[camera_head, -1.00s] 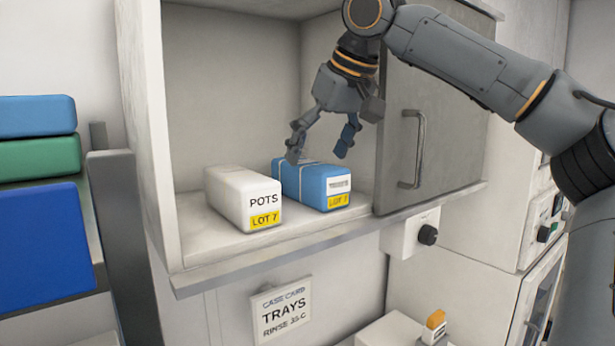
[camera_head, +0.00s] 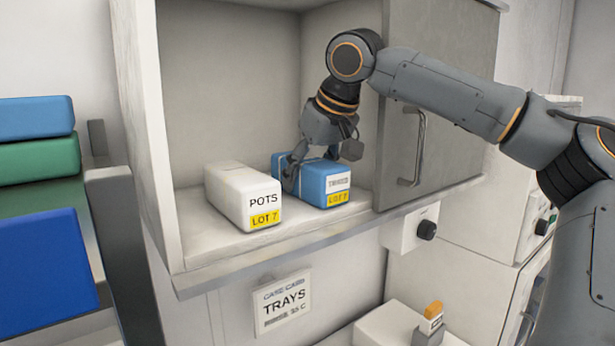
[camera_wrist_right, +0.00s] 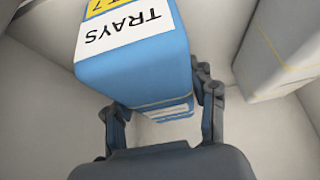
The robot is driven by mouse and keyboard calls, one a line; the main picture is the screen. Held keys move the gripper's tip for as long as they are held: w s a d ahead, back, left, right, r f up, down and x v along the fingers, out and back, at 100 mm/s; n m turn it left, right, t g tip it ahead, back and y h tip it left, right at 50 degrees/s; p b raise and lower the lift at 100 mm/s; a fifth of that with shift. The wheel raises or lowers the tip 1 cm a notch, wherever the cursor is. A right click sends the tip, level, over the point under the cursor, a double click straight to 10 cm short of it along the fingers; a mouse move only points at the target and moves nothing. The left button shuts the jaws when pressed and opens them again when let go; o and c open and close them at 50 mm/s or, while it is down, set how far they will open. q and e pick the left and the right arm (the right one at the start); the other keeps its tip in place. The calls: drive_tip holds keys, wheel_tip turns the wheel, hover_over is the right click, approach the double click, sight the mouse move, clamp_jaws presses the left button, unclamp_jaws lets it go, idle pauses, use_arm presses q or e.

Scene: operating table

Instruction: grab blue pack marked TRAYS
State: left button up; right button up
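The blue pack (camera_head: 312,183) sits in the open cabinet, right of a white pack marked POTS (camera_head: 243,196). Its white label is hard to read in the head view. In the right wrist view the blue pack (camera_wrist_right: 135,68) clearly reads TRAYS. My right gripper (camera_head: 310,168) is lowered over the blue pack from above. In the wrist view its fingers (camera_wrist_right: 160,95) are spread, one on each side of the pack. Firm contact does not show. The far finger is hidden in the head view. My left gripper is out of view.
The cabinet shelf (camera_head: 215,252) has a raised front edge. A grey door with a handle (camera_head: 417,150) stands at the right, beside my right arm. A card reading TRAYS (camera_head: 283,300) hangs below. Blue and green blocks (camera_head: 38,158) are stacked at far left.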

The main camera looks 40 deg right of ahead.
drive_tip(key=c, duration=0.5)
